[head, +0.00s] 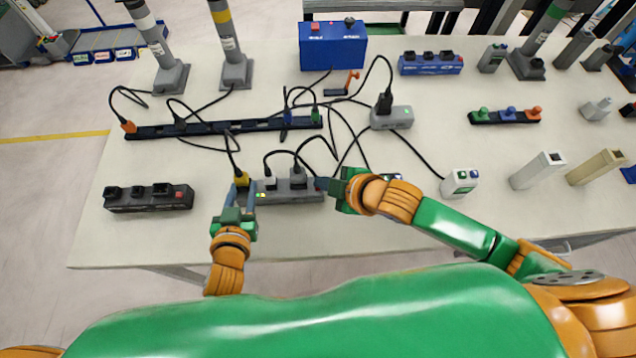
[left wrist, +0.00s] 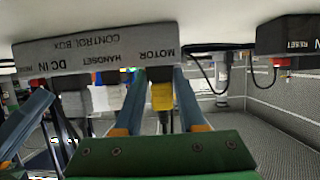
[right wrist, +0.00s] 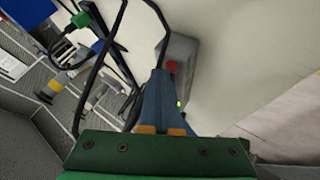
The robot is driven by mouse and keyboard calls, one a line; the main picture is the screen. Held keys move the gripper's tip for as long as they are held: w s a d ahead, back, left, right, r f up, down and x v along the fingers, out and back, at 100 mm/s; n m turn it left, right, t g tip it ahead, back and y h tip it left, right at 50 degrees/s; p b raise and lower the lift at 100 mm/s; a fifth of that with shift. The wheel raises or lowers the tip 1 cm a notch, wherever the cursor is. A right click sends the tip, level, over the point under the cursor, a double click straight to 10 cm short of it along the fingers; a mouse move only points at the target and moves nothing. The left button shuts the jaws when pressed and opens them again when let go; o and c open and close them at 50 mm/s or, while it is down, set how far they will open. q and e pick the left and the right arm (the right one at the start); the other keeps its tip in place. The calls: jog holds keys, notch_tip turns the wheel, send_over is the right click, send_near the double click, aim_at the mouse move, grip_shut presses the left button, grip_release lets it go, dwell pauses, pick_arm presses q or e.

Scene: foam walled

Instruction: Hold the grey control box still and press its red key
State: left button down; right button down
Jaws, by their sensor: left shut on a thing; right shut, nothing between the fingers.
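The grey control box (head: 285,197) lies on the table near its front edge, with plugs along its far side. In the left wrist view its labelled face (left wrist: 85,52) reads "CONTROL BOX". My left gripper (head: 240,188) is at its left end, its fingers on both sides of a yellow plug (left wrist: 162,95) at the MOTOR label. My right gripper (head: 320,184) is shut and empty, fingertips at the box's right end. In the right wrist view the red key (right wrist: 171,67) shows beside the fingertips, partly covered. I cannot tell whether they touch it. A green light (right wrist: 179,103) shows on the box.
A black box with a red part (head: 150,197) stands at left. Behind are a long dark strip (head: 220,127), a grey adapter (head: 391,117) and several looping cables. A white box (head: 460,182) stands at right. A blue box with a red knob (head: 333,50) is at the back.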

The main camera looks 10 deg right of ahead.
jog(key=shift+r, duration=0.65)
jog(key=shift+r, duration=2.5)
pick_arm(q)
jog(key=shift+c, duration=2.1)
grip_release()
